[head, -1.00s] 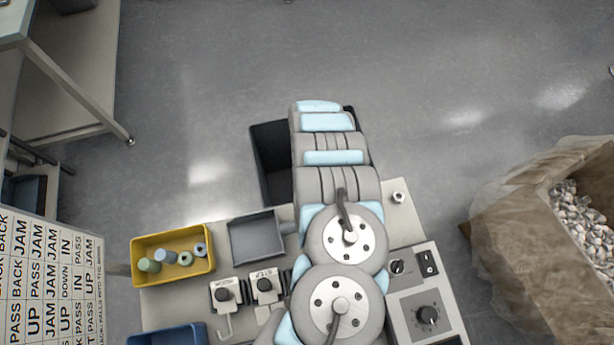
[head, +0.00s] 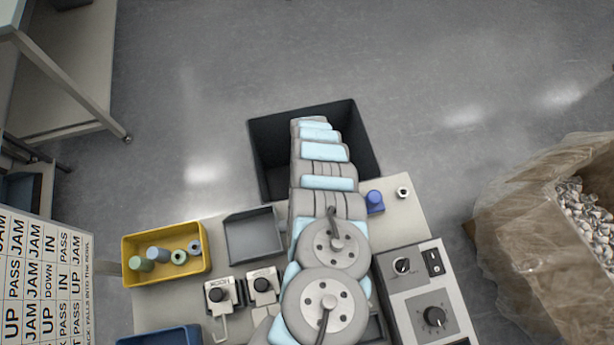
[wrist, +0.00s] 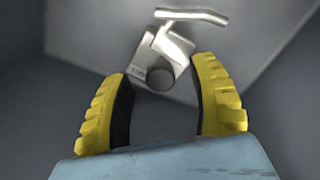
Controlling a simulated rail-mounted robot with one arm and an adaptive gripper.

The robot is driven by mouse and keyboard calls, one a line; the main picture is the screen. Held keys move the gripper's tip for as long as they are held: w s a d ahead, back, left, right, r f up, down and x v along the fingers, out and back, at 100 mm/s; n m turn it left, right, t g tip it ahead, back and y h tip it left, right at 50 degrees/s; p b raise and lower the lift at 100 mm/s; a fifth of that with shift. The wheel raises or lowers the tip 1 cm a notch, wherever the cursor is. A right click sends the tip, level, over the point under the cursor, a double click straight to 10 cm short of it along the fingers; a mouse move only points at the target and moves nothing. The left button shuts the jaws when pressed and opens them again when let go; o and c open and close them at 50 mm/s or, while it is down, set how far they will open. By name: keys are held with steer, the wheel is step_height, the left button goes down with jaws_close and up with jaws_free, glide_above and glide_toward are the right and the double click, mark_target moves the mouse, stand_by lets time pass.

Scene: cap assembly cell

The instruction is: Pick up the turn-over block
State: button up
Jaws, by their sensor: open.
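In the wrist view, a pale block (wrist: 165,50) with a dark round knob (wrist: 160,78) and a bent metal bar lies ahead of my gripper (wrist: 165,85). My gripper's yellow fingers are open, one on each side of the knob, with nothing held; contact is not clear. In the head view, my arm hides the gripper. Two pale blocks with black knobs stand on the bench: one marked like HOOK (head: 219,306), with a bent rod, and one marked STEP (head: 262,298).
A yellow bin (head: 128,262) holds several small cylinders and rings. A grey tray (head: 252,237), a blue bin (head: 158,338), a small blue piece (head: 375,202), a nut (head: 403,192) and a control box (head: 408,283) are on the bench. A dark bin (head: 262,150) stands beyond it.

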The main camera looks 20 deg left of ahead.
steer(key=shift+s+f, duration=0.1)
steer(key=shift+f, duration=0.5)
steer(key=shift+r, duration=0.1)
steer(key=shift+c, duration=0.8)
jaws_close()
steer(key=shift+r, duration=0.15)
